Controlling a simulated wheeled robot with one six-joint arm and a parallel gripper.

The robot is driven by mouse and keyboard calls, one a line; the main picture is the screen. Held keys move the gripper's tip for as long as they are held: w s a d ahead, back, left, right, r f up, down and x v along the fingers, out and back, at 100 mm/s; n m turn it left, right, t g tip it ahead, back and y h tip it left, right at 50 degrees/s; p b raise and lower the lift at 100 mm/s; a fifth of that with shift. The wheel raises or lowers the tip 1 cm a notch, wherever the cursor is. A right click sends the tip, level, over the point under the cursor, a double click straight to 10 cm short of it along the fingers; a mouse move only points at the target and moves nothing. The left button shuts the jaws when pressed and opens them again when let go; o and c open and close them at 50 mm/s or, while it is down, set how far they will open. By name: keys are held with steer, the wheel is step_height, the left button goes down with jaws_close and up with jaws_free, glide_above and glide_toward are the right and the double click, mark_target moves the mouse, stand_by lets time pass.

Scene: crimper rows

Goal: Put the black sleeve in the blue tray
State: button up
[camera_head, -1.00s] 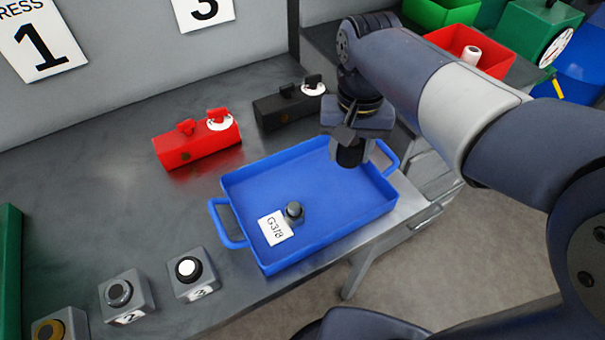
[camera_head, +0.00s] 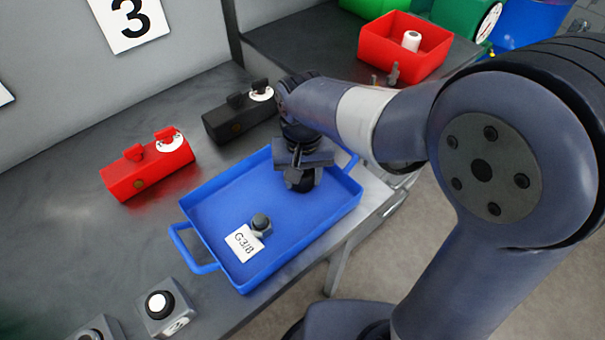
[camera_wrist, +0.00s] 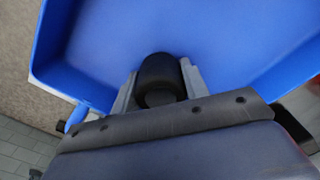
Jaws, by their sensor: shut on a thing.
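The blue tray (camera_head: 215,205) lies on the grey bench, with a handle at each end. It holds a dark grey fitting (camera_head: 260,224) beside a white card reading G3/8. My gripper (camera_head: 301,183) points down over the far right part of the tray. In the wrist view, the black sleeve (camera_wrist: 160,76) sits between my gripper's two grey fingers (camera_wrist: 158,88), which are shut on it. Blue tray floor and walls (camera_wrist: 225,35) surround it there. I cannot tell whether the sleeve touches the tray floor.
A red block (camera_head: 148,168) and a black block (camera_head: 240,118) stand behind the tray. A grey button box (camera_head: 165,308) is at the front left. A red bin (camera_head: 405,45) with a white cylinder stands at the back right. The bench's front edge runs close along the tray.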

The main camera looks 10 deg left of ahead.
steer(key=o, duration=0.5)
steer(key=shift+f, duration=0.15)
steer(key=o, duration=0.5)
steer(key=shift+c, duration=0.2)
step_height(320, 180, up, 12)
steer(key=shift+r+p, duration=0.2)
steer(key=shift+p, duration=0.2)
